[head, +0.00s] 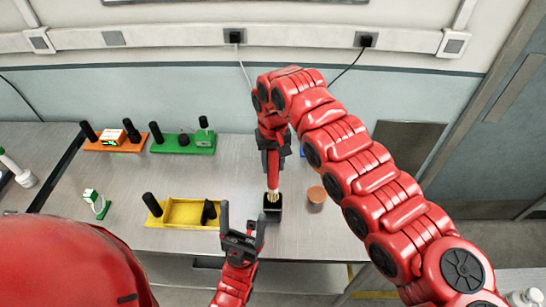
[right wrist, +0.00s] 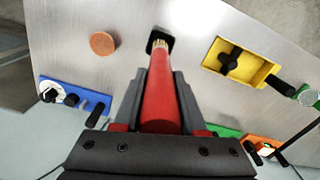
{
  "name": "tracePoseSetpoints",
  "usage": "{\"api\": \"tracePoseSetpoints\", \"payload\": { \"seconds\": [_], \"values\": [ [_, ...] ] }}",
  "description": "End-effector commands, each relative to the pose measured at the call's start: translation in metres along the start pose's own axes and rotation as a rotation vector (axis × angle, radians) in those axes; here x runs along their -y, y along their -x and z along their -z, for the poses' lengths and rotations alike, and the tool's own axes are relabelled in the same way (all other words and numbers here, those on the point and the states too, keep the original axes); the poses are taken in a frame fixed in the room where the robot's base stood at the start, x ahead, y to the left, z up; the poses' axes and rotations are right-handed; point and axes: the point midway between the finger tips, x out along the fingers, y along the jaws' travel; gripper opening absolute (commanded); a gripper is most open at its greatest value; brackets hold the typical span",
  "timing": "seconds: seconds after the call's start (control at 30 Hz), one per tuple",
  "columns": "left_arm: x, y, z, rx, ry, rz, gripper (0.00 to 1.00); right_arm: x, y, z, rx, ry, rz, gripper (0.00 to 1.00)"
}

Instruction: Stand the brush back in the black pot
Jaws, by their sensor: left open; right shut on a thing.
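The brush (right wrist: 160,95) has a red handle and a pale bristle end. My right gripper (head: 272,160) is shut on its handle and points it down at the black pot (head: 272,214). In the right wrist view the right gripper (right wrist: 160,88) has a finger on each side of the handle, and the pot (right wrist: 157,38) sits just beyond the bristles. The bristles (head: 272,196) overlap the pot's mouth; I cannot tell how far inside they are. My left gripper (head: 242,218) is open and empty, left of and in front of the pot.
A round brown disc-topped object (head: 316,195) stands close right of the pot. A yellow tray (head: 184,212) lies to the left. Green (head: 183,145) and orange (head: 112,145) trays stand further back left. A blue holder (right wrist: 75,97) shows in the right wrist view.

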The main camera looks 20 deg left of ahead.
Motion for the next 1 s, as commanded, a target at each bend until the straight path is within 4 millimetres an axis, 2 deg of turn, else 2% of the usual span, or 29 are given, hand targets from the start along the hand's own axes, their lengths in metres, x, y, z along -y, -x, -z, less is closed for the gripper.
{"api": "tracePoseSetpoints", "payload": {
  "seconds": [0.03, 0.1, 1.0],
  "values": [
    [0.0, 0.008, -0.001, 0.001, 0.0, 0.0, 0.79, 0.0, -0.009, 0.0, 0.0, 0.0, 0.0, 0.0],
    [-0.001, 0.012, -0.002, 0.001, 0.0, 0.0, 0.79, 0.0, -0.015, 0.0, 0.0, 0.0, 0.0, 0.0],
    [-0.003, 0.06, -0.01, 0.0, 0.0, 0.0, 0.79, 0.0, -0.089, 0.001, -0.002, 0.002, -0.001, 0.0]
  ]
}}
